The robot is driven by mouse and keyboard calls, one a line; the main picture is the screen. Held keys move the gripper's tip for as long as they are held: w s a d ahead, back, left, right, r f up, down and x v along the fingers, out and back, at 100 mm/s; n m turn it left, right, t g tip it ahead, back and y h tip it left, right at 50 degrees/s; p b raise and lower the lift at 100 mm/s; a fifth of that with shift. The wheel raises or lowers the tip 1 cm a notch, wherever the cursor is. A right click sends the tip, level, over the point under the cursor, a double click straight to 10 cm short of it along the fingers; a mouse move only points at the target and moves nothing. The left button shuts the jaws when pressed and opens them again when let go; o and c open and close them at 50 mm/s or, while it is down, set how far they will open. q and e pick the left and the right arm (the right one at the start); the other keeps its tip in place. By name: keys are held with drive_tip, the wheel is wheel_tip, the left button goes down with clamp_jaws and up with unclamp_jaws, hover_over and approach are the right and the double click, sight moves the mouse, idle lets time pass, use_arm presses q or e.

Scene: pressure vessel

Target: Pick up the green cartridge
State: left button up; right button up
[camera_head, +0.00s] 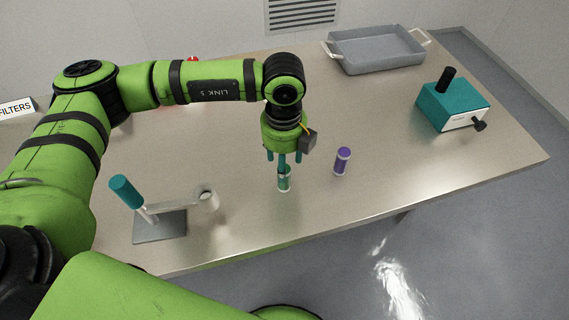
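The green cartridge (285,182) stands upright near the front middle of the table, with a pale band at its base. My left gripper (284,166) points straight down over it, with its fingers at the cartridge's top. The fingers are small here, and I cannot tell whether they grip the cartridge or only surround it. My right gripper is not in view.
A purple cartridge (342,161) stands close to the right. A stand with a teal handle (125,191) and a grey base is at front left. A teal box (453,105) and a grey tray (376,50) are farther right. The table's front edge is near.

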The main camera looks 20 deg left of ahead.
sight(284, 187)
use_arm(q)
drive_tip(key=f+p, duration=0.1)
drive_tip(key=s+f+p, duration=0.1)
drive_tip(key=shift+s+d+f+p, duration=0.15)
drive_tip(key=shift+f+p, duration=0.15)
wheel_tip(284, 187, down, 2)
drive_tip(key=shift+f+p, duration=0.2)
drive_tip(key=shift+p, duration=0.1)
drive_tip(key=shift+w+f, duration=0.2)
drive_tip(key=shift+f, duration=0.15)
drive_tip(key=c, duration=1)
clamp_jaws()
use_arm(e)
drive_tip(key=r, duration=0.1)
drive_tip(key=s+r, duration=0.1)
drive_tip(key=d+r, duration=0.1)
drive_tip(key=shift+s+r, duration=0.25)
